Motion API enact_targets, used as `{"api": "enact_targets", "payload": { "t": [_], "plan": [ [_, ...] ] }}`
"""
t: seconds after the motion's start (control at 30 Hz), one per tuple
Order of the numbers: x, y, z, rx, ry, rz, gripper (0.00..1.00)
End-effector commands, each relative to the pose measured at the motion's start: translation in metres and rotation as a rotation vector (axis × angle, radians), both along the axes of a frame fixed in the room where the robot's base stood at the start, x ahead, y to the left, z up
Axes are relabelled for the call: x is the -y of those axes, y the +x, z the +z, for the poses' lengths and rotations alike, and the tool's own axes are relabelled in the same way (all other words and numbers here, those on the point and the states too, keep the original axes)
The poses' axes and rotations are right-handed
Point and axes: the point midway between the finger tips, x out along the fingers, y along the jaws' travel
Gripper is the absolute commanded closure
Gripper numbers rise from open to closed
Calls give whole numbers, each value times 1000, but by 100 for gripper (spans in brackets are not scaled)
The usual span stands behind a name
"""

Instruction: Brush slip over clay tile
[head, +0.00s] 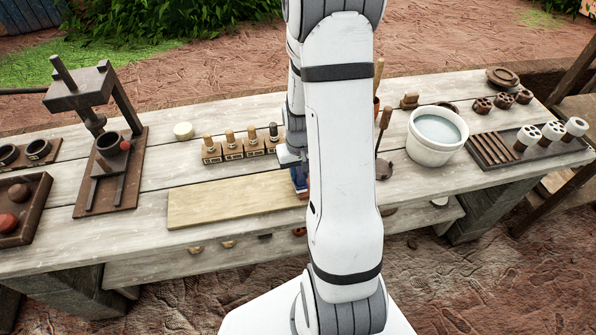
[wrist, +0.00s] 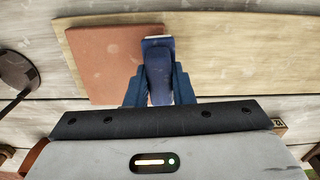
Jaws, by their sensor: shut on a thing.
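A reddish-brown clay tile (wrist: 105,62) lies flat on a pale wooden board (wrist: 245,60) in the wrist view. In the head view the board (head: 230,200) shows left of my arm, and the arm hides most or all of the tile. My gripper (wrist: 158,82) is shut on a dark blue brush (wrist: 157,55) with a pale tip. The brush tip is over the tile's edge, near one corner; I cannot tell whether it touches. In the head view my gripper (head: 299,178) is partly hidden behind the arm. A white bucket (head: 431,153) holds greyish liquid.
A stand with a press (head: 108,175) is at left, beside a dark tray (head: 22,235). Several small stamp blocks (head: 233,151) stand behind the board. A dark ladle (head: 384,165) is right of my arm. A rack (head: 500,147) with white-ended rollers lies at right.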

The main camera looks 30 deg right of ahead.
Motion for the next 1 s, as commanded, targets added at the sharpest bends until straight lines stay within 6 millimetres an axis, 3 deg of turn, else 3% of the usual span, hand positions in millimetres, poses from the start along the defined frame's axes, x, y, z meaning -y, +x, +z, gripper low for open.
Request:
{"api": "enact_targets", "payload": {
  "t": [0.57, 1.0],
  "plan": [
    [1, 0, -10, 0, 0, 1, 100],
    [34, -10, -8, 0, 0, 0, 100]
  ]
}}
